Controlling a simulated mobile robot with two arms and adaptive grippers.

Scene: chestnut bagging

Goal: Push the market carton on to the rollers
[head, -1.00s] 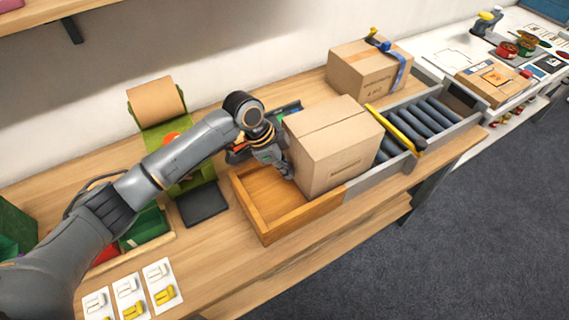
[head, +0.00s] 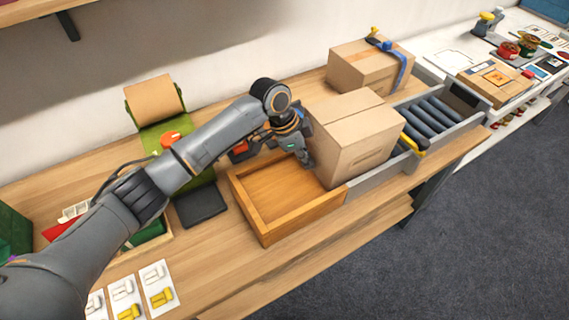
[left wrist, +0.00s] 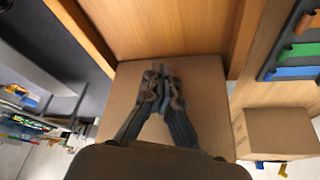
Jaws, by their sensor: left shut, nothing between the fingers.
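The market carton (head: 357,142) is a closed brown box. In the head view it stands upright at the right end of the shallow wooden tray (head: 262,224), over the start of the roller track. The dark rollers (head: 432,115) show to its right; its underside is hidden. My left gripper (head: 304,160) is shut and empty, its fingers against or very near the carton's left side. In the left wrist view the shut fingertips (left wrist: 161,72) lie in front of the carton's brown face (left wrist: 205,95). My right gripper is not in view.
A second carton with a blue tape dispenser (head: 365,68) stands behind the track. A yellow-and-black bar (head: 413,140) lies across the rollers close to the carton. A dark flat pad (head: 200,204) and a paper roll (head: 154,100) are left of the tray.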

